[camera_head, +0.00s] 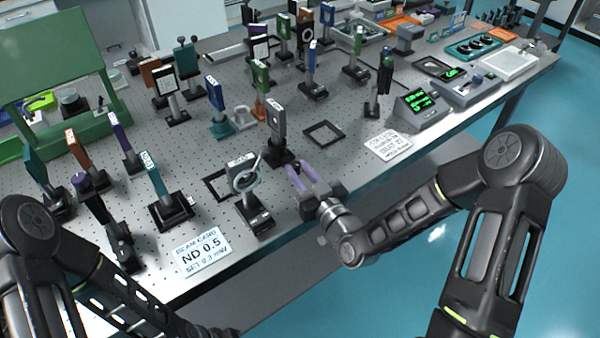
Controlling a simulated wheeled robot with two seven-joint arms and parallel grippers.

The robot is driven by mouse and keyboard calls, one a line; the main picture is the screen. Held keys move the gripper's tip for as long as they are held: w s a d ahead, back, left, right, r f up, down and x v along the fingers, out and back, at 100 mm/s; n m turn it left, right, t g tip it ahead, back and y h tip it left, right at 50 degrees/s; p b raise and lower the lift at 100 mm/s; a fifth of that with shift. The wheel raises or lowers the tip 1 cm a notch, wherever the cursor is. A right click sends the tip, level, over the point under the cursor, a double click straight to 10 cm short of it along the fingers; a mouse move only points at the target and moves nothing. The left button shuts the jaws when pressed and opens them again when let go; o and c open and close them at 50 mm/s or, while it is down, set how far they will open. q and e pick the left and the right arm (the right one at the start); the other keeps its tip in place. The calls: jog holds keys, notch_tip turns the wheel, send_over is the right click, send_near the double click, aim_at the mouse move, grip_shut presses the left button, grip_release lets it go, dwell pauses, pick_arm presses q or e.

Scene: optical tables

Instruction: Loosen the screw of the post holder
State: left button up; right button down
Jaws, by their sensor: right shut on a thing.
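A dark post holder (279,154) carries a grey plate mount (276,121) upright near the front middle of the table. My right gripper (298,168), with purple fingers, reaches in from the right, its fingertips at the near right side of this post holder. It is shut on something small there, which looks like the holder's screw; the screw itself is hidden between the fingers. My left arm comes in at the lower left, but its gripper is not in view.
A ring mount (245,178) on a black base stands just left of my right gripper. Several post-mounted optics crowd the left and back. A flat black frame (323,133) lies behind.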

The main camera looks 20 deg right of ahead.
jog(key=shift+r, duration=0.15)
jog(key=c, duration=1.2)
grip_release()
jog(key=shift+s+d, duration=0.15)
jog(key=shift+s, duration=0.3)
jog(key=b+v, duration=0.1)
jog(key=v, duration=0.3)
jog(key=shift+s+f, duration=0.15)
jog(key=shift+f, duration=0.05)
jog(key=shift+s+d+p, duration=0.2)
jog(key=shift+s+p, duration=0.4)
jog(key=shift+p, duration=0.65)
jog(key=shift+s+d+r+p, duration=0.15)
jog(key=shift+s+p, duration=0.45)
jog(key=shift+p, duration=0.25)
